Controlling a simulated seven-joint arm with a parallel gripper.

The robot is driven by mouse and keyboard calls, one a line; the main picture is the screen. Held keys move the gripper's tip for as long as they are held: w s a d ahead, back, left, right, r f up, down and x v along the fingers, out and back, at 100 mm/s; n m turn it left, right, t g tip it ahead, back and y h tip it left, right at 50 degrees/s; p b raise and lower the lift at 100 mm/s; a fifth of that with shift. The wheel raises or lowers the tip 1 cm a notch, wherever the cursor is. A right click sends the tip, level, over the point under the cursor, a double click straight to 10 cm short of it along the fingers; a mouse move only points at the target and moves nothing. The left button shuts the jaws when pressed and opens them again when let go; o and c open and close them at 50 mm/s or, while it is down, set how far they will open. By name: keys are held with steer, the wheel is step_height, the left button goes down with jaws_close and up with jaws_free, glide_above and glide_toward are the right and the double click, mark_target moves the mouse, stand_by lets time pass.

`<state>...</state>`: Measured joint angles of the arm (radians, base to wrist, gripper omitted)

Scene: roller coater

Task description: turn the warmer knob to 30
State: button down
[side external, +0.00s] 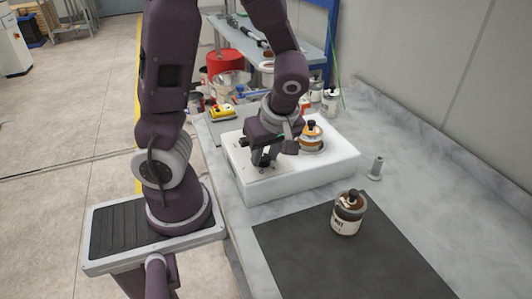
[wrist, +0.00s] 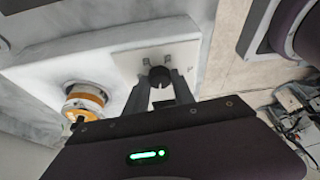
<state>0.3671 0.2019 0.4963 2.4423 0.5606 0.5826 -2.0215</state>
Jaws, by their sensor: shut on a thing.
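The warmer is a white box (side external: 325,179) on the bench, and it also shows in the wrist view (wrist: 100,45). The warmer knob (wrist: 159,77) is small, dark and round, on a light panel (wrist: 150,56) with small marks. My gripper (wrist: 160,88) is shut on the knob, with one finger on each side of it. The knob's scale numbers are too small to read.
A jar with an orange band (side external: 312,138) sits in the warmer, right of my gripper. Another jar (side external: 347,214) stands on the dark mat (side external: 320,262). A small grey post (side external: 376,167) stands right of the warmer. A yellow device (side external: 222,112) and a red container (side external: 224,64) are behind.

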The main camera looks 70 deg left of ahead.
steer(key=shift+s+m+t, duration=0.15)
steer(key=shift+m+t, duration=0.75)
steer(key=shift+m, duration=1.2)
steer(key=c, duration=1.1)
jaws_free()
steer(key=shift+o, duration=0.2)
steer(key=shift+r, duration=0.1)
steer(key=v, duration=0.7)
